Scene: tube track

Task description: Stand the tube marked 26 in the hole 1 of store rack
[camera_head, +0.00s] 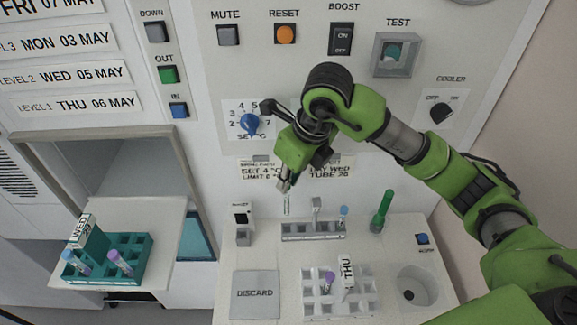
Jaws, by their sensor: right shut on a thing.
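My right gripper (285,186), on the green arm from the right, is shut on a thin, clear tube (287,205). The tube hangs roughly upright above the back of the counter, over the left end of a grey rack (313,237). Its marking cannot be read. A white rack (365,300) with a THU sign stands on the counter. No rack's hole numbers are legible. My left gripper is not in view.
A blue-capped tube (343,212) stands at the grey rack's right end. A green tube (382,210) stands to its right. A DISCARD plate (255,294) lies front left, and a round well (417,286) is at right. The control panel rises behind.

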